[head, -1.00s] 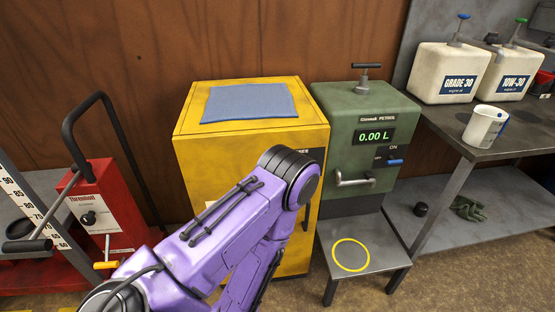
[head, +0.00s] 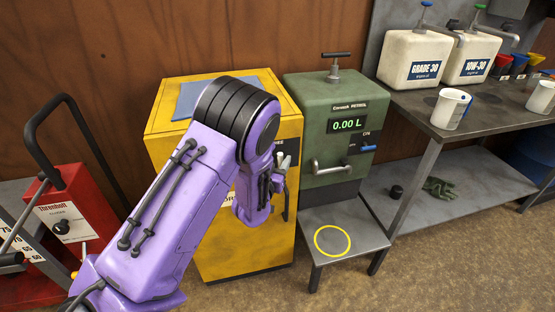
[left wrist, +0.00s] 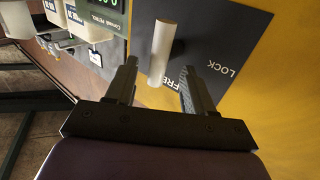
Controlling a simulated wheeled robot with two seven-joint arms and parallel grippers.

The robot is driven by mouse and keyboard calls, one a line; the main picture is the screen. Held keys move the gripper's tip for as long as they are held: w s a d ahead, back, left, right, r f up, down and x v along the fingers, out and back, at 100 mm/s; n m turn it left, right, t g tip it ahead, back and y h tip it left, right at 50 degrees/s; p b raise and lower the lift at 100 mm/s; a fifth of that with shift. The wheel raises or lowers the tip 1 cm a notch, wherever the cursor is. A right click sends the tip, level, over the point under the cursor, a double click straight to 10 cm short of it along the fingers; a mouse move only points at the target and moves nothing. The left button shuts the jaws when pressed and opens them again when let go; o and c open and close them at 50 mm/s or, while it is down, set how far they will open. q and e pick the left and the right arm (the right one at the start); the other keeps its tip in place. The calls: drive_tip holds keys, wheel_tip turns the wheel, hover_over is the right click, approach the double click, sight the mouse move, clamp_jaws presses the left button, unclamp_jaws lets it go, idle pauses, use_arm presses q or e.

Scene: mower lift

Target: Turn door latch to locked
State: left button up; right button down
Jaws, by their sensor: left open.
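The door latch (left wrist: 162,52) is a pale bar on a dark plate (left wrist: 225,45) marked FREE and LOCK. In the left wrist view the bar points towards FREE, and LOCK is on the plate to its right. The latch is on the front of a yellow cabinet (head: 245,250), near its upper right, partly behind my arm in the head view. My left gripper (left wrist: 158,68) is open, with one finger on each side of the latch bar. I cannot tell whether either finger touches it. My right gripper is not in view.
A green petrol dispenser (head: 335,110) with a metal stand (head: 372,237) is right of the cabinet. A workbench (head: 500,115) with oil containers and white jugs is further right. A red machine (head: 75,220) with a black handle stands at the left.

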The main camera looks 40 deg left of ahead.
use_arm(q)
drive_tip(key=shift+w, duration=0.2)
clamp_jaws()
drive_tip(key=shift+s+f+n+b, duration=0.1)
drive_tip(key=shift+f+n+b, duration=0.25)
drive_tip(key=shift+b, duration=0.55)
drive_tip(key=n+y+b, duration=0.4)
drive_tip(key=n+b, duration=0.2)
drive_tip(key=n, duration=0.2)
drive_tip(key=f+n+y+b, duration=0.1)
drive_tip(key=n+y+b, duration=0.4)
drive_tip(key=n+b, duration=0.2)
drive_tip(key=f+n+g+y+b, duration=0.1)
drive_tip(key=n+y+b, duration=0.3)
drive_tip(key=n, duration=0.5)
drive_tip(key=shift+s+a+f+y+b, duration=0.2)
drive_tip(key=shift+y+b, duration=0.2)
drive_tip(key=shift+b, duration=0.75)
drive_tip(key=shift+r, duration=0.15)
unclamp_jaws()
drive_tip(key=shift+w, duration=0.1)
